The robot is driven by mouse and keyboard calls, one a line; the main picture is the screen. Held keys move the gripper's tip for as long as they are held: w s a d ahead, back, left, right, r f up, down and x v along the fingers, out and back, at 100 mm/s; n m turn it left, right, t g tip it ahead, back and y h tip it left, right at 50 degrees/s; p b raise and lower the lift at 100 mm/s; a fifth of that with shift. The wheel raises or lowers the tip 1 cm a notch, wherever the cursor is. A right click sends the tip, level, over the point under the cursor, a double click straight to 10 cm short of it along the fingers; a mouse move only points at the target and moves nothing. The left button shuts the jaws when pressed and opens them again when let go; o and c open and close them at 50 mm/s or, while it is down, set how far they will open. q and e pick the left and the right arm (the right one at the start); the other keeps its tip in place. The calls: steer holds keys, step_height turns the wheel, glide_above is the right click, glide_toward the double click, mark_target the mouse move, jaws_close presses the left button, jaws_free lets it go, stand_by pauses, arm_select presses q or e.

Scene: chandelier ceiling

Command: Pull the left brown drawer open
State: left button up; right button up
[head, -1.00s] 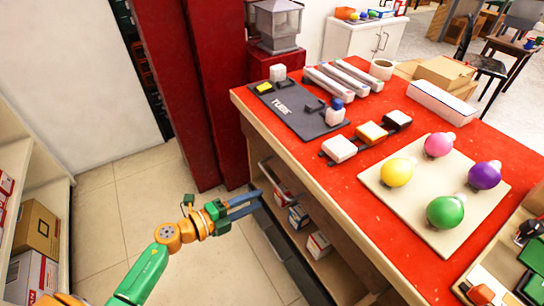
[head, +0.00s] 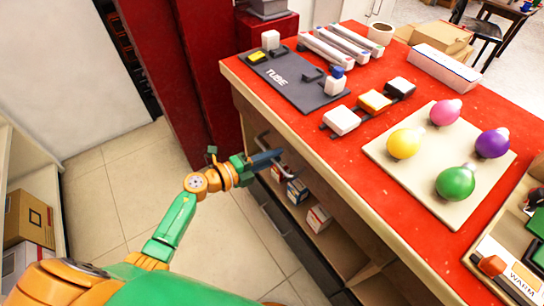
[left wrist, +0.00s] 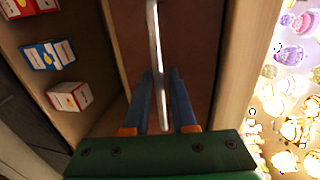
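The workbench has a red top (head: 330,165) and a brown wooden front. A pale metal handle bar (left wrist: 154,45) stands in front of a brown panel (left wrist: 190,45) in the left wrist view. In the head view the handle (head: 264,139) shows just beside the gripper, below the red top's near edge. My left gripper (left wrist: 160,85) is open, with its blue fingers on either side of the bar and gaps visible between. It also shows in the head view (head: 275,157) against the bench front. No opening of the drawer is visible. My right gripper is out of view.
Small boxes (head: 297,191) sit on an open shelf below the handle. A tube mat (head: 293,82), colored bulbs (head: 455,182) and blocks (head: 341,121) lie on top. The tiled floor (head: 110,190) at left is clear.

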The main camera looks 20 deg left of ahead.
arm_select(q)
jaws_close()
stand_by(1.2)
